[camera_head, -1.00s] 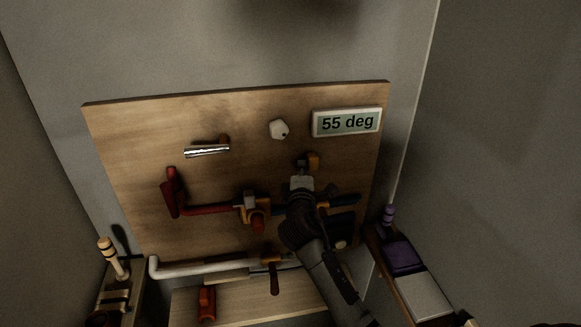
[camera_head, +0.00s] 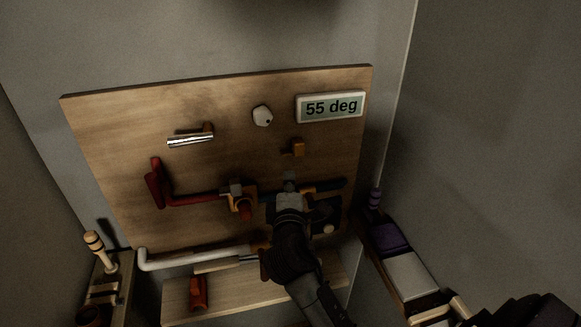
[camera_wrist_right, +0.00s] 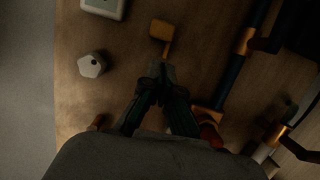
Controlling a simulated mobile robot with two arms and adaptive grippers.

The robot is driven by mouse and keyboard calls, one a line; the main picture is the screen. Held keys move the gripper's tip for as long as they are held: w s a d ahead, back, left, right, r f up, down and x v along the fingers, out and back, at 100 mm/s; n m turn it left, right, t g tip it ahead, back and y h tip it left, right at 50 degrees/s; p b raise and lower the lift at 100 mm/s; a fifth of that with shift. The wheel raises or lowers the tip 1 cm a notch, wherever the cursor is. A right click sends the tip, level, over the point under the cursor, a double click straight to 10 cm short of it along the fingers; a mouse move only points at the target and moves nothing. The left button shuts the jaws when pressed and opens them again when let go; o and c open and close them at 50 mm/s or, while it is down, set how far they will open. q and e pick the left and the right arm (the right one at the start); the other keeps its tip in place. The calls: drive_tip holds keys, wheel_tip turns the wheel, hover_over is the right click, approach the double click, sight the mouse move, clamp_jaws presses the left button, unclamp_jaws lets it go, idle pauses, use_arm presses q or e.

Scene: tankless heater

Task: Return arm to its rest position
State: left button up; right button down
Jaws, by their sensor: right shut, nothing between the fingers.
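My right gripper (camera_head: 289,182) is in front of the lower right part of the wooden board (camera_head: 110,120), with its arm coming up from the bottom. Its fingers are together and empty. In the right wrist view the closed fingertips (camera_wrist_right: 161,74) point at a small yellow handle (camera_wrist_right: 161,32), with a gap between them. That yellow handle (camera_head: 298,147) sits above the gripper in the head view. My left gripper is not in view.
The board carries a "55 deg" display (camera_head: 331,106), a white knob (camera_head: 262,116), a chrome lever (camera_head: 190,140), a red pipe (camera_head: 195,199), a blue pipe (camera_head: 330,186) and a white pipe (camera_head: 190,258). Side shelves hold a wooden-handled tool (camera_head: 100,250) and a purple box (camera_head: 389,238).

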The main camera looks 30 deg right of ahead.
drive_tip(key=a+f+g+y+b, duration=0.1)
drive_tip(key=a+f+y, duration=0.15)
drive_tip(key=f, duration=0.85)
drive_tip(key=a+f+g+y+b, duration=0.1)
drive_tip(key=a+f+g+y, duration=0.15)
drive_tip(key=f, duration=0.85)
drive_tip(key=s+a+f+m+g+y, duration=0.15)
drive_tip(key=s+f, duration=0.35)
drive_tip(key=f, duration=0.7)
drive_tip(key=s+a+f+g+y, duration=0.15)
drive_tip(key=s+f, duration=0.35)
drive_tip(key=f, duration=0.6)
drive_tip(key=s+f+m+g+b, duration=0.2)
drive_tip(key=s+f+m+g, duration=0.15)
drive_tip(key=s+f, duration=1.05)
drive_tip(key=s+d+f+m+g, duration=0.1)
drive_tip(key=s+f, duration=0.4)
drive_tip(key=s, duration=0.6)
drive_tip(key=s+d+f+m+g+y+b, duration=0.1)
drive_tip(key=s+f+m+g, duration=0.2)
drive_tip(key=s, duration=0.9)
drive_tip(key=shift+f+m+g, duration=0.3)
drive_tip(key=shift+f, duration=0.65)
